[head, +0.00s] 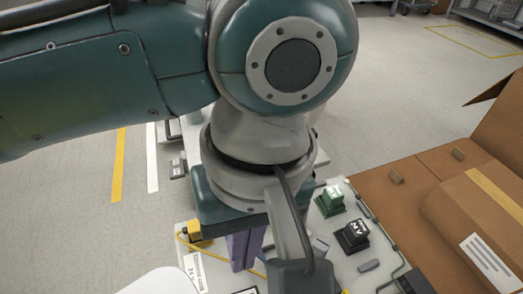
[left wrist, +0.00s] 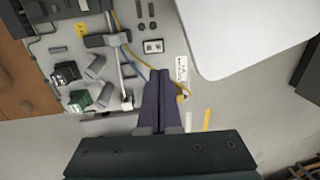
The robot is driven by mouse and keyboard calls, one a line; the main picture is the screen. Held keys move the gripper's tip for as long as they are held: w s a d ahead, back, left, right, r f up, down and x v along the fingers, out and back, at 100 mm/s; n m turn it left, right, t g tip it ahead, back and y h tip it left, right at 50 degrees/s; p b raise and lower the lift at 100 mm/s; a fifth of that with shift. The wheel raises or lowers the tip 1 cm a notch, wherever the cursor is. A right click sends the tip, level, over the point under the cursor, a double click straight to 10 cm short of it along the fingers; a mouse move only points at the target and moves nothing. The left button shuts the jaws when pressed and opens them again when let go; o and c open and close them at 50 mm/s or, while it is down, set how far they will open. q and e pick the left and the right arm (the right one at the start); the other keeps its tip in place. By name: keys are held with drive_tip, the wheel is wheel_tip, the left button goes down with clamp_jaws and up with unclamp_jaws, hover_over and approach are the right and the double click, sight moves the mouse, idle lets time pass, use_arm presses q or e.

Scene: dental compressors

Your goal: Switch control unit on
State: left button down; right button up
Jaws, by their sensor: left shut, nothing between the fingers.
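A pale panel (head: 366,259) carries a green block (head: 330,203) and a black block (head: 353,237) with white lettering. I cannot tell which part is the control unit's switch. My left gripper (head: 243,250) points down over the panel. Its purple fingers (left wrist: 162,80) are together and empty, near the panel's edge. My left arm hides part of the panel in the head view.
Brown cardboard boxes (head: 482,222) stand right of the panel. A yellow cable (head: 197,246) runs along the panel beside my gripper. A white label (left wrist: 182,68) is near the fingertips. Open grey floor (head: 70,220) with yellow and white lines lies to the left.

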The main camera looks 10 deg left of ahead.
use_arm(q)
drive_tip(key=f+b, duration=0.3)
drive_tip(key=f, duration=0.1)
drive_tip(key=a+f+b, duration=0.1)
drive_tip(key=f+b, duration=0.3)
drive_tip(key=f, duration=0.1)
drive_tip(key=f+b, duration=0.4)
drive_tip(key=f, duration=0.1)
drive_tip(key=shift+s+a, duration=0.25)
drive_tip(key=shift+s, duration=0.15)
use_arm(e)
wheel_tip(320, 180, down, 12)
drive_tip(key=shift+r, duration=0.2)
